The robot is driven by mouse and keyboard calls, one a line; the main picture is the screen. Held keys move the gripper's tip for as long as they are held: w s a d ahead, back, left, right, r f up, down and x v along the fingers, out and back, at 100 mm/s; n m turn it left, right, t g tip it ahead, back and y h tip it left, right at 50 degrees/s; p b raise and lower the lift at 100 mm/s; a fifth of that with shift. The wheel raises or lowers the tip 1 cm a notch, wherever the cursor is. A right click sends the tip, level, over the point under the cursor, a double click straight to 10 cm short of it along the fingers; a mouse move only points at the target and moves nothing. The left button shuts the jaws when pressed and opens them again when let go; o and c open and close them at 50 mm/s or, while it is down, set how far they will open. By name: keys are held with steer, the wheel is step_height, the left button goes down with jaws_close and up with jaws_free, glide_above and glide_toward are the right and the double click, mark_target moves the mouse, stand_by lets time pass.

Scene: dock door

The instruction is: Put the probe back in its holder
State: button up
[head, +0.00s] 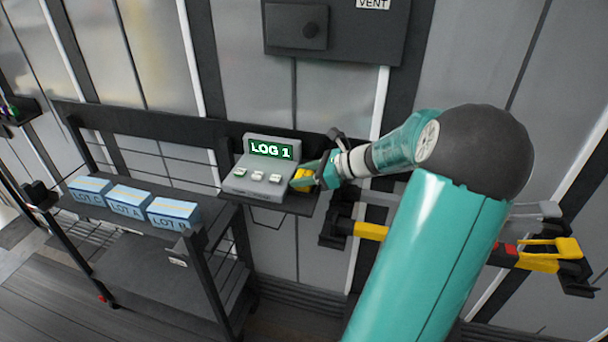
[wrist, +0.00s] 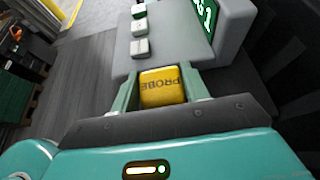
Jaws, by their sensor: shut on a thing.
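My gripper (wrist: 163,92) is shut on the yellow probe (wrist: 162,86), whose top reads PROBE in the wrist view. In the head view the probe (head: 302,178) shows as a small yellow block at the tip of my gripper (head: 312,178). It is at the right side of a grey logger box (head: 262,187) with a green display reading LOG 1 and a row of buttons. The logger also shows in the wrist view (wrist: 235,35). The probe's lower part is hidden. I cannot pick out its holder or tell whether the probe touches anything below.
The logger stands on a dark shelf (head: 297,203). At left, a dark cart (head: 150,250) carries blue boxes marked LOT C (head: 90,188), LOT A (head: 128,201) and LOT B (head: 172,214). A rack with yellow-handled tools (head: 371,231) lies right of the shelf, partly behind my arm.

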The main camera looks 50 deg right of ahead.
steer(key=o, duration=1.2)
steer(key=shift+c, duration=0.2)
steer(key=v, duration=1.2)
steer(key=w+a+n+g, duration=0.1)
steer(key=a+n, duration=0.1)
steer(key=a, duration=0.2)
steer(key=w+a+n+g, duration=0.2)
steer(key=a, duration=0.2)
steer(key=w+a+n+g, duration=0.1)
steer(key=w+a+n, duration=0.1)
steer(key=a, duration=0.2)
steer(key=shift+w+a+f+g, duration=0.1)
steer(key=shift+a+g, duration=0.15)
steer(key=shift+g, duration=0.05)
steer(key=s+a+r+n+h, duration=0.1)
steer(key=s+a+n+h, duration=0.2)
steer(key=a+n, duration=0.9)
steer(key=s+a+r+n+g+h, duration=0.1)
steer(key=s+a+n, duration=0.4)
steer(key=a+n, duration=0.7)
steer(key=shift+a+r+n+h, duration=0.4)
steer(key=shift+a+h, duration=0.5)
steer(key=shift+a, duration=0.7)
